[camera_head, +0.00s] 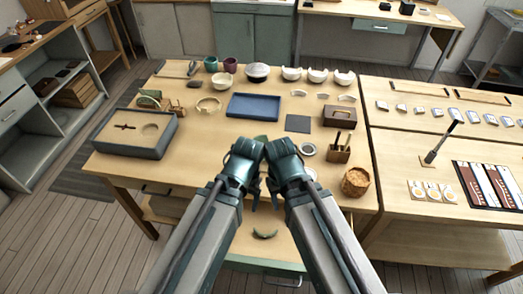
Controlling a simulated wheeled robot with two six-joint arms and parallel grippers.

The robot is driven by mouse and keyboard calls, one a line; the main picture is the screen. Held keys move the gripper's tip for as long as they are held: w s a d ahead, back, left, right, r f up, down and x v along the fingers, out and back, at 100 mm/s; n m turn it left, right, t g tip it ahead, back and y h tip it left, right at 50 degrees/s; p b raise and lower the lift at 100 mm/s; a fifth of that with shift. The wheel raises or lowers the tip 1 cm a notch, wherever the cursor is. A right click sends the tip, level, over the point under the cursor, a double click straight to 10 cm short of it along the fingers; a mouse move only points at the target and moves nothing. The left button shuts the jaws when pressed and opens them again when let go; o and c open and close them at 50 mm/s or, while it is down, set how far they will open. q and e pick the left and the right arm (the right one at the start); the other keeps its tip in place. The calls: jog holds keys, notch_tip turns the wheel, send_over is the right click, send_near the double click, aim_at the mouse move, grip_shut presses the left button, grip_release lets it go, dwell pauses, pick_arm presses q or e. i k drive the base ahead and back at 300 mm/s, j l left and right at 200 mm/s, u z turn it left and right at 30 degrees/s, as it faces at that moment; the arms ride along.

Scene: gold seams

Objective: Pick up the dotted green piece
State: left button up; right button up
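A small curved green piece (265,235) lies in the pale, pulled-out drawer (240,247) at the front of the table. Dots on it are too small to make out. Another bit of green (260,138) shows on the tabletop just behind my wrists, mostly hidden. A greenish curved piece (149,100) also stands by the small wooden rack at the left. My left gripper (240,191) and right gripper (289,197) are side by side over the table's front edge, above and behind the drawer piece. Their fingers are partly hidden by my arms, and neither visibly holds anything.
A blue tray (254,107) lies mid-table, with white bowls (291,74) behind it. A grey box (135,148) sits at the left. A second table (430,150) adjoins there.

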aim_at(260, 234)
jog(key=k+j+z, duration=0.15)
jog(key=k+z, duration=0.25)
jog(key=k+j+z, duration=0.1)
jog(key=z, duration=0.3)
jog(key=k, duration=0.05)
